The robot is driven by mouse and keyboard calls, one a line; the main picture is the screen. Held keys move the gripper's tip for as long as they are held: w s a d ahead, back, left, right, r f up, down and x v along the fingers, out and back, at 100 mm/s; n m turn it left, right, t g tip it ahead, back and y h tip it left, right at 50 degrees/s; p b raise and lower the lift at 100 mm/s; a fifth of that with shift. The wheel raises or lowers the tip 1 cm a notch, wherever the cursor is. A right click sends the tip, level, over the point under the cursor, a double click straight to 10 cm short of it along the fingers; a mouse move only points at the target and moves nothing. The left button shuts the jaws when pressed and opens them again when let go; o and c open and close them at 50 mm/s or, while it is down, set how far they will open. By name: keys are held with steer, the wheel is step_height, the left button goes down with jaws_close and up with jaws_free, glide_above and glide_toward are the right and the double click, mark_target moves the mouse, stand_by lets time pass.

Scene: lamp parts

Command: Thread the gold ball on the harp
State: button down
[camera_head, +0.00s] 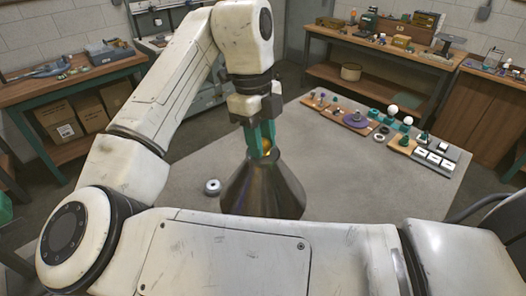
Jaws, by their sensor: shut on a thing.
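My gripper (262,141) has teal fingers that point down, and it is shut on the gold ball (266,146). Only a small part of the ball shows between the fingertips. The ball is at the top of a dark metallic cone-shaped lampshade (262,190) that stands on the grey table. The harp is not visible; whether it lies under the ball at the shade's top is hidden by the fingers. I cannot tell whether the ball touches the shade's top.
A round silver part (212,187) lies left of the shade on the table (335,170). Wooden trays, bulbs and small parts fill the table's right side, with a grey switch block (434,160) at its edge. The table between shade and trays is clear.

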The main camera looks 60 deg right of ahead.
steer(key=shift+f, duration=0.1)
steer(key=m+y, duration=0.1)
steer(key=m, duration=0.6)
steer(key=shift+s+d, duration=0.1)
steer(key=shift+d, duration=0.05)
steer(key=shift+t, duration=0.3)
steer(key=m, duration=0.6)
steer(key=shift+s+m+t+y, duration=0.1)
steer(key=shift+m+t+y, duration=0.2)
steer(key=shift+m+t, duration=0.1)
steer(key=c, duration=0.9)
jaws_free()
steer(key=shift+f, duration=0.1)
steer(key=shift+c, duration=0.2)
steer(key=n+g, duration=0.1)
steer(key=n, duration=0.6)
